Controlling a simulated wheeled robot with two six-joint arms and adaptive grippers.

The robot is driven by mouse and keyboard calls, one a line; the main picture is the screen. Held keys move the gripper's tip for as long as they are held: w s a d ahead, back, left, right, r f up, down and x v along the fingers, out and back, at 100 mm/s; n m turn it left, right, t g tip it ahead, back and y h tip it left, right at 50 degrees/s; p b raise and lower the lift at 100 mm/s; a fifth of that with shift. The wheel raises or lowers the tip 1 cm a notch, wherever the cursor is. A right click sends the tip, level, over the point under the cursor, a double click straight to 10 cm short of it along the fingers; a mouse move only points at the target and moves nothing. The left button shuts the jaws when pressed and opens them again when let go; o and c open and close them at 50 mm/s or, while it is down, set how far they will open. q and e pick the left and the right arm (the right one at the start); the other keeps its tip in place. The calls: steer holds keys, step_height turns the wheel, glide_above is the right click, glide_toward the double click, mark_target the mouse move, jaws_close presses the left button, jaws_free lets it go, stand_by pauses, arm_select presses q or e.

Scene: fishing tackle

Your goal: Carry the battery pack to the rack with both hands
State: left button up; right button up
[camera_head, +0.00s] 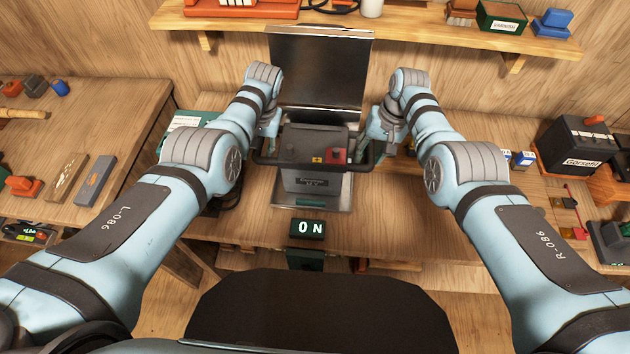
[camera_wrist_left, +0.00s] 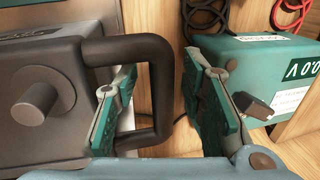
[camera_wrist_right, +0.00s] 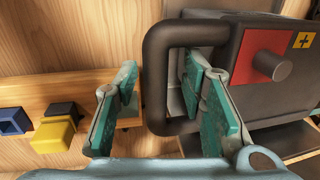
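The dark grey battery pack (camera_head: 300,140) stands upright on a metal plate (camera_head: 337,197) at the middle of the bench. It has a bar handle on each side and a red terminal block at its right. My left gripper (camera_head: 266,140) is at the left handle. In the left wrist view, its fingers (camera_wrist_left: 165,100) are open, one on each side of the handle bar (camera_wrist_left: 162,95). My right gripper (camera_head: 373,145) is at the right handle. In the right wrist view, its open fingers (camera_wrist_right: 165,105) likewise straddle the bar (camera_wrist_right: 154,80). I cannot make out which thing is the rack.
A tall dark metal panel (camera_head: 318,75) stands behind the pack. An "ON" sign (camera_head: 308,229) is in front. A green box with a display (camera_wrist_left: 265,70) sits beside my left gripper. A black Gorsefil battery (camera_head: 575,145) stands at the right. A wooden shelf (camera_head: 400,32) runs above.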

arm_select(q)
steer(key=shift+s+r, duration=0.2)
steer(key=shift+s, duration=0.15)
arm_select(e)
steer(key=shift+s+r, duration=0.2)
steer(key=shift+s, duration=0.15)
arm_select(q)
steer(key=shift+w+r, duration=0.25)
steer(key=shift+w, duration=0.15)
arm_select(e)
steer(key=shift+w+f, duration=0.2)
steer(key=shift+w, duration=0.1)
steer(key=shift+s+d+r, duration=0.1)
steer(key=shift+s, duration=0.05)
steer(key=shift+r, duration=0.1)
arm_select(q)
steer(key=s+v, duration=0.1)
steer(key=v, duration=1)
steer(key=shift+r, duration=0.2)
arm_select(e)
step_height(320, 180, up, 12)
steer(key=d, duration=0.2)
steer(key=shift+f, duration=0.25)
steer(key=shift+d, duration=0.1)
arm_select(q)
steer(key=shift+d, duration=0.1)
arm_select(e)
steer(key=shift+d, duration=0.1)
